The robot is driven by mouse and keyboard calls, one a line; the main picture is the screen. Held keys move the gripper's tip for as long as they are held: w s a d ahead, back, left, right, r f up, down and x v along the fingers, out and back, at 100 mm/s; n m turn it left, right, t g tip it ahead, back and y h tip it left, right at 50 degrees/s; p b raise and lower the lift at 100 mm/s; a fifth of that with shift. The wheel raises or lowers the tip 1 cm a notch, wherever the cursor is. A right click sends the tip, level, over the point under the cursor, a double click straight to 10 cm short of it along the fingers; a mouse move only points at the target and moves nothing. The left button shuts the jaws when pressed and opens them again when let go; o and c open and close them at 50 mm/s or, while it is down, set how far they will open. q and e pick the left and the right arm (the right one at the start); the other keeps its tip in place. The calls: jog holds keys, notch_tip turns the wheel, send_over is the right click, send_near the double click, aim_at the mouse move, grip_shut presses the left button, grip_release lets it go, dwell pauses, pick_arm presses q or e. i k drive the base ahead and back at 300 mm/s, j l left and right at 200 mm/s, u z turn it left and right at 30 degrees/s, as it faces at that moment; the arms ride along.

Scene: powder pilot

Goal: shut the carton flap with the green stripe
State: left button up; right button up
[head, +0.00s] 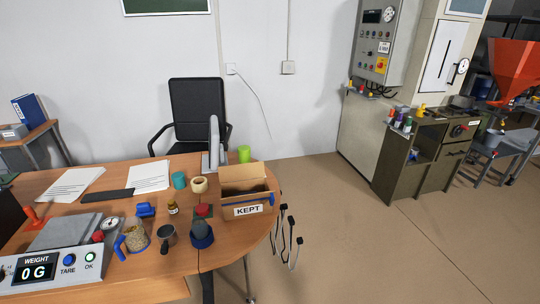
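An open brown cardboard carton (231,212) with a white "KEPT" label stands at the right end of the wooden table. One flap (241,171) stands raised along its back edge, and the inside looks dark. A small blue piece shows at its right side. I cannot make out a green stripe on any flap at this size. The other flaps are hard to tell apart. Neither of my grippers shows in the head view.
Several black-ended tools (298,241) hang beyond the table's right edge. Floor to the right is clear.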

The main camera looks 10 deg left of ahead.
aim_at(242, 171)
jog(key=i+l+z, duration=0.4)
jog(key=i, duration=0.45)
jog(key=i+z, duration=0.45)
jog(key=i, duration=0.4)
jog(key=i+l+u, duration=0.15)
jog(key=i+u, duration=0.3)
jog(key=i, duration=0.25)
jog(key=i+l+u, duration=0.4)
jog(key=i, duration=0.3)
jog(key=i+l+u, duration=0.45)
jog(key=i+l, duration=0.15)
jog(key=i+l+u, duration=0.45)
jog(key=l, duration=0.35)
jog(key=u, duration=2.75)
